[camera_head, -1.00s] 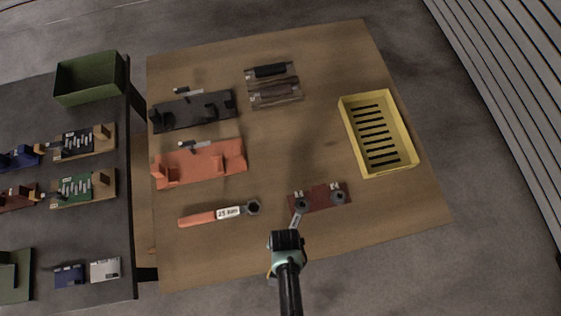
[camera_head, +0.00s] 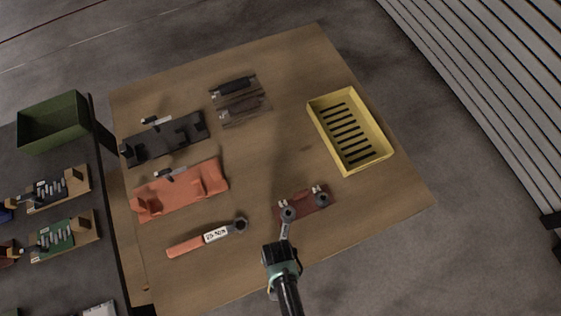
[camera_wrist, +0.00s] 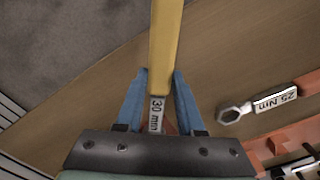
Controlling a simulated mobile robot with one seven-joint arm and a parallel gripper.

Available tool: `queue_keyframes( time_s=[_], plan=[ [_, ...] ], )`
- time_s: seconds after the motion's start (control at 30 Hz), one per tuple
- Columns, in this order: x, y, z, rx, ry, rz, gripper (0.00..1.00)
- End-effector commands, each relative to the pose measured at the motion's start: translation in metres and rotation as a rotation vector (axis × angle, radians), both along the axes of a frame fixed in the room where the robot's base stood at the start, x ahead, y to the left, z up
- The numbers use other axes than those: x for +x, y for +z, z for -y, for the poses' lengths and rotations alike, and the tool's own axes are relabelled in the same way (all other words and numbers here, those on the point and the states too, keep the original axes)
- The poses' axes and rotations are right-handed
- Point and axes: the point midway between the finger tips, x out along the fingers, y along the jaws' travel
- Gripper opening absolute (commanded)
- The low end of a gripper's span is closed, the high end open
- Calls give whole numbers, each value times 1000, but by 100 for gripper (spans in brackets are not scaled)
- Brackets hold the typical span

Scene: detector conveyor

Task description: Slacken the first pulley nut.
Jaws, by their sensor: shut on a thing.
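My gripper (camera_head: 281,252) is shut on a wrench. In the wrist view, its two blue fingers (camera_wrist: 160,80) close around the wrench, which shows a yellow handle (camera_wrist: 166,40) and a "30 mm" label (camera_wrist: 156,114). In the head view, the wrench's grey shank (camera_head: 285,230) runs from the gripper to the left pulley nut (camera_head: 288,214) on the dark red plate (camera_head: 305,206). The wrench head overlaps that nut; I cannot tell whether it is fully seated. A second pulley nut (camera_head: 321,199) stands to the right on the same plate.
An orange "25 Nm" wrench (camera_head: 208,238) lies left of the plate. Orange (camera_head: 180,190) and black (camera_head: 165,141) holders stand behind it. A yellow crate (camera_head: 385,160) is at the right, with bare wood between. A dark table (camera_head: 70,277) stands at the left.

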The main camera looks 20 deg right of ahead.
Motion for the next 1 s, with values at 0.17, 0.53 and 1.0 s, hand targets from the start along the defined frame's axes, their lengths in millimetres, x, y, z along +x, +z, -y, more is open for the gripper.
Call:
queue_keyframes(
  time_s=[0.17,0.53,1.0],
  plan=[
    [-7,-2,-2,5,1,-17,0],
    [-3,-1,-1,2,2,-7,72],
    [-1,24,-1,2,2,-3,72]
  ],
)
